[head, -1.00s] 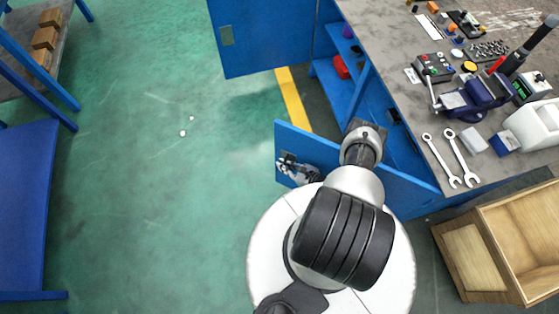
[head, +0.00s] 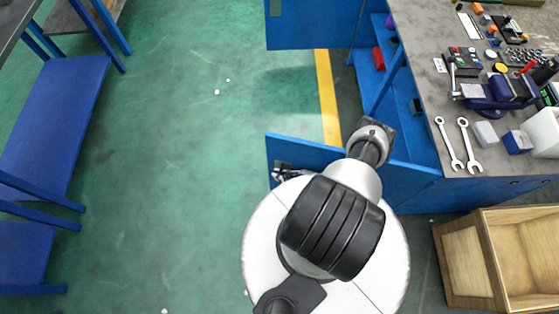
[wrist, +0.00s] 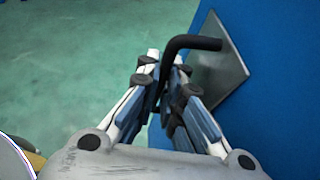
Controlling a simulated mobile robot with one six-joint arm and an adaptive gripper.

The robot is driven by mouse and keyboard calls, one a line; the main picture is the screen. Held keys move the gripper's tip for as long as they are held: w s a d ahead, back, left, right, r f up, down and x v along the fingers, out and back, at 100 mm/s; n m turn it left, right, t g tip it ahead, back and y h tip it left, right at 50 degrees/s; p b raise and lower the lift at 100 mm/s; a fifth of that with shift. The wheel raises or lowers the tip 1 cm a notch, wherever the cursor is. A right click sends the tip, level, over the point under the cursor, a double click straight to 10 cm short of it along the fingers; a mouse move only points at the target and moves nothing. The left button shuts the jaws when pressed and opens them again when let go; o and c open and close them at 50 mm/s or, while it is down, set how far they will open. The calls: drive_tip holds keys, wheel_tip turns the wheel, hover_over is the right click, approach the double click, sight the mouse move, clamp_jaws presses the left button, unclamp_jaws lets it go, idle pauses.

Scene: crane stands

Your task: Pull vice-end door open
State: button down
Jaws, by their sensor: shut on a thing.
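The vice-end door (head: 308,152) is a blue panel that stands ajar from the blue bench cabinet, swung out over the floor. In the wrist view the door (wrist: 280,110) fills the right side, with a grey plate (wrist: 222,68) and a black bar handle (wrist: 190,42). My gripper (wrist: 168,88) is shut on the handle, with the bar running between its fingers. In the head view my gripper (head: 283,172) is small at the door's free end, partly hidden by my arm.
The other blue door (head: 310,28) stands open beyond. The workbench top (head: 425,75) holds a vice (head: 500,92) and two spanners (head: 462,145). A wooden crate (head: 465,262) stands at lower right. A blue rack (head: 55,120) is at left. Green floor between is clear.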

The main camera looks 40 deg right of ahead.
drive_tip(key=shift+w+d+r, duration=0.1)
drive_tip(key=shift+d, duration=0.1)
drive_tip(key=c, duration=2)
unclamp_jaws()
drive_tip(key=shift+c, duration=0.2)
drive_tip(key=v, duration=1.2)
drive_tip(key=shift+a, duration=0.1)
